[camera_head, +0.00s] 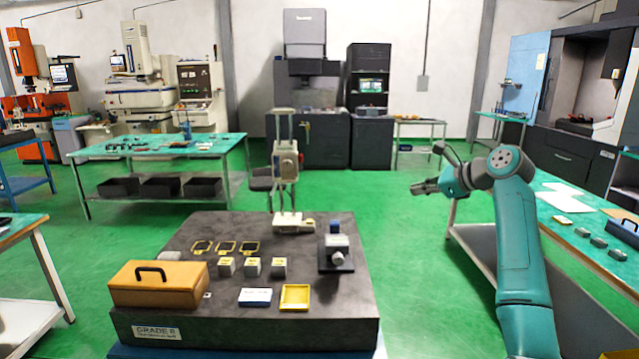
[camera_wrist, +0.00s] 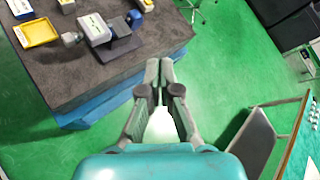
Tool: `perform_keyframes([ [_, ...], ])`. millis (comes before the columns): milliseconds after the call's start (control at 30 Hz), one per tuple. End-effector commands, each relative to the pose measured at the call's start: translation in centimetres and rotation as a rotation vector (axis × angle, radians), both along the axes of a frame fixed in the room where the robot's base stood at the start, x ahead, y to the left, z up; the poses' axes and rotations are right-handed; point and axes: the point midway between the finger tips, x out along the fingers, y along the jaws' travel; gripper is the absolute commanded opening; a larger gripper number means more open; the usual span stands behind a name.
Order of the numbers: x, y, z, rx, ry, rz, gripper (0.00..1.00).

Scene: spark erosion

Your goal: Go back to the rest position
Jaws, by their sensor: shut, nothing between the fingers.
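My gripper (camera_head: 424,187) is at the end of my teal arm, raised over the green floor to the right of the granite block. In the wrist view my gripper (camera_wrist: 160,72) is shut and empty, its fingertips together in front of the block's edge. The rest position itself is not marked in either view.
The dark granite block (camera_head: 200,314) carries a wooden box (camera_head: 158,284), a yellow tray (camera_head: 295,297), several small blocks, a grey vise-like device (camera_head: 337,255) and a tall gauge (camera_head: 286,165). A side table (camera_head: 480,236) stands at the right. Green floor lies between.

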Motion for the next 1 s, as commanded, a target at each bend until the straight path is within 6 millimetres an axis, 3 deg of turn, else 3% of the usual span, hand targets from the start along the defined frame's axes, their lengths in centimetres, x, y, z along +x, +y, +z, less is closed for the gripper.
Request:
perform_keyframes([
  [267, -0.1, 0.4, -7.3, -0.06, -0.051, -0.01, 0.0],
  [467, -1.4, 1.2, -16.1, -0.154, -0.116, -0.021, 0.0],
  [767, -6.3, 2.4, -29.1, -0.342, -0.222, -0.028, 0.0],
  [1000, -12.3, 3.3, -37.8, -0.515, -0.297, -0.019, 0.0],
])
